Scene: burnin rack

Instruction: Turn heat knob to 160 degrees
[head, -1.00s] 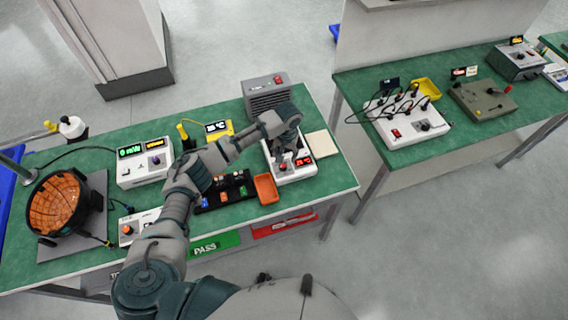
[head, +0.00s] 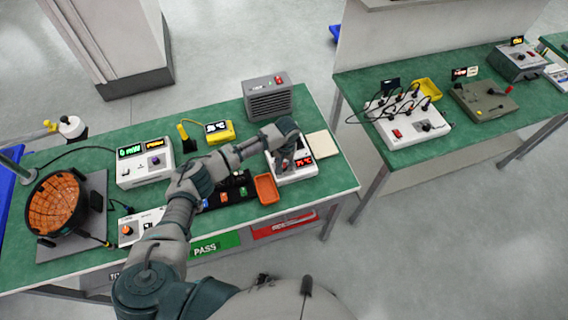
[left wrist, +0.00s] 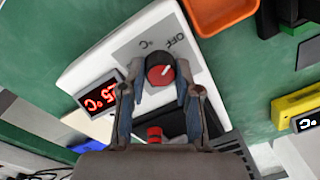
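The heat unit (head: 298,176) is a white box with a red lit °C display (head: 304,162) at the right end of the near green bench. The left wrist view shows its red-and-black heat knob (left wrist: 160,72) with a white pointer, beside the "OFF" mark on a grey panel. The display (left wrist: 99,102) seems to read 25, but it is upside down there. My left gripper (head: 284,162) is over the unit. In the left wrist view its fingers (left wrist: 159,80) are open on either side of the knob, with small gaps. The gripper hides the knob in the head view. My right gripper is out of view.
An orange tray (head: 267,189) and a dark board (head: 230,190) with coloured parts lie left of the unit. A grey vented box (head: 268,100) stands behind, and a yellow meter (head: 219,132) further left. A beige pad (head: 321,145) lies to the right.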

